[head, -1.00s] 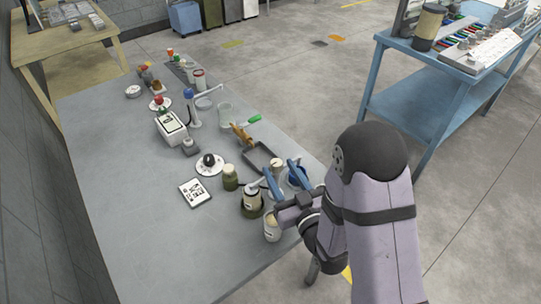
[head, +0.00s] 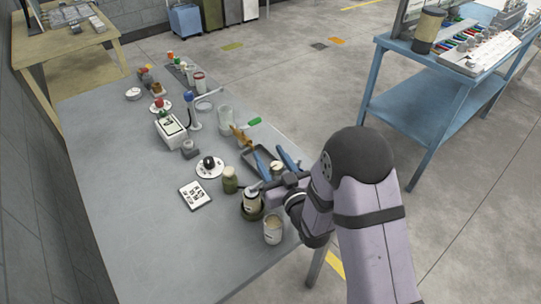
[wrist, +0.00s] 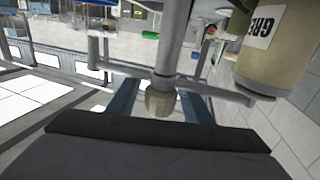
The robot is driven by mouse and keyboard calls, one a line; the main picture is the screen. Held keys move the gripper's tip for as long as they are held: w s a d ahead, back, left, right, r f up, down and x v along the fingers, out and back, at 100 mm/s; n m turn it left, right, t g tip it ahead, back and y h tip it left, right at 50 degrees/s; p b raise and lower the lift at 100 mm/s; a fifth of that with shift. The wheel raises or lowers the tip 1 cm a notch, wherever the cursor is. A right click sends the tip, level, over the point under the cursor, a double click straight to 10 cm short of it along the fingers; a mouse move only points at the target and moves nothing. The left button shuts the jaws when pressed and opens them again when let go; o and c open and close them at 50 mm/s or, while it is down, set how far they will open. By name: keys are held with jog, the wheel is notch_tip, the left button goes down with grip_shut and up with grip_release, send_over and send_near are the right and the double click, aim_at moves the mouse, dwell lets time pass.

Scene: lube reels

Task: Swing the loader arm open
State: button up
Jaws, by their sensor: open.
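In the wrist view a grey arm (wrist: 215,88), which looks like the loader arm, runs across between my fingers, with a thick upright post (wrist: 168,45) and a knurled knob (wrist: 160,100). Its right end reaches a beige canister (wrist: 275,58) with a partly cut-off "GRE" label. Contact with the arm cannot be told.
A dark tray (head: 248,160) lies by my fingers. An olive jar (head: 230,181) and a clear cup (head: 273,232) stand close by. A white stand with a blue top (head: 194,115) is farther back. The left part of the grey table (head: 125,210) is clear.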

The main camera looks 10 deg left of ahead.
grip_shut()
jog(key=shift+w+m+t+h+b, duration=0.1)
jog(key=shift+m+t+h+b, duration=0.2)
jog(key=shift+m+h+b, duration=0.25)
jog(key=shift+w+d+m+h, duration=0.1)
jog(key=shift+d+m+h, duration=0.15)
jog(key=shift+h, duration=0.3)
